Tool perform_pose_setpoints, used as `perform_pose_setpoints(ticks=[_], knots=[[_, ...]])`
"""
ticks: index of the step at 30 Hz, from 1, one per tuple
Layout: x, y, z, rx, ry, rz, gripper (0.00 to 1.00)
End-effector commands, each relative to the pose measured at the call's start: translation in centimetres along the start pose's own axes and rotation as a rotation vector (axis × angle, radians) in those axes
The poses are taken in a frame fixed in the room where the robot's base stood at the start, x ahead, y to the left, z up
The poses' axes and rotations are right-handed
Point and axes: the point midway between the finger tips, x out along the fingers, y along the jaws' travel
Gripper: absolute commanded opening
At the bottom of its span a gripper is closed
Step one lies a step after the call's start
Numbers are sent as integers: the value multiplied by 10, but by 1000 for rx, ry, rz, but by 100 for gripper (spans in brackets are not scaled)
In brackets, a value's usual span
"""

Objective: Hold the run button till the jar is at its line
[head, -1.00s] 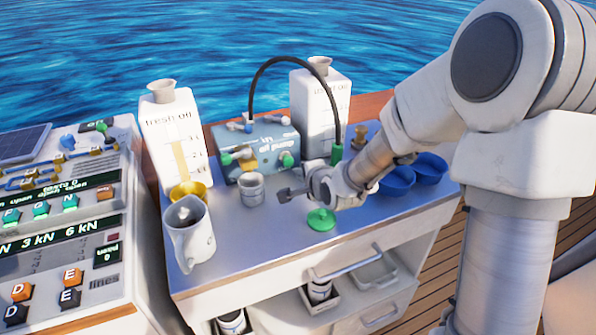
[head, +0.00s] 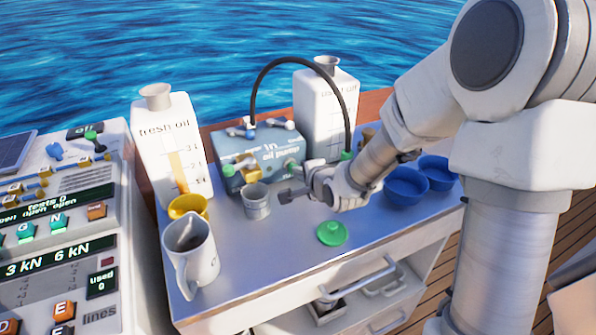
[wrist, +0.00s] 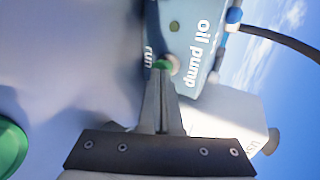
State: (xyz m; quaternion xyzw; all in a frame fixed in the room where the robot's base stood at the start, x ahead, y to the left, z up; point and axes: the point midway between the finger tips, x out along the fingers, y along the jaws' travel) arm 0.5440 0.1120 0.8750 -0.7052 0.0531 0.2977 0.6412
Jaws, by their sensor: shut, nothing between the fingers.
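The oil pump (head: 245,148) is a blue-grey box on the cart, with "oil pump" lettering in the wrist view (wrist: 200,40). Its green run button (wrist: 166,63) sits by the word "run"; a green knob shows on the box in the head view (head: 291,167). The small grey marked jar (head: 256,203) stands upright in front of the pump. Its oil level and line cannot be made out. My gripper (wrist: 161,76) is shut and empty, its fingertips at the run button in the wrist view; contact cannot be told. In the head view my gripper (head: 285,197) is right of the jar.
The fresh oil tank (head: 155,140), yellow funnel cup (head: 188,205) and a grey jug (head: 191,265) stand left. The used oil tank (head: 312,115) is behind, with a black hose (head: 290,61). A green lid (head: 331,233) and blue bowls (head: 405,185) lie right.

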Motion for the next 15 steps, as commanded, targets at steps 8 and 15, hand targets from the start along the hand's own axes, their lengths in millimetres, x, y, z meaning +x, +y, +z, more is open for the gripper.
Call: perform_pose_setpoints(ticks=[8,15], knots=[[0,0,0,0,0,0,0],[5,-4,0,1,0,-1,0]])
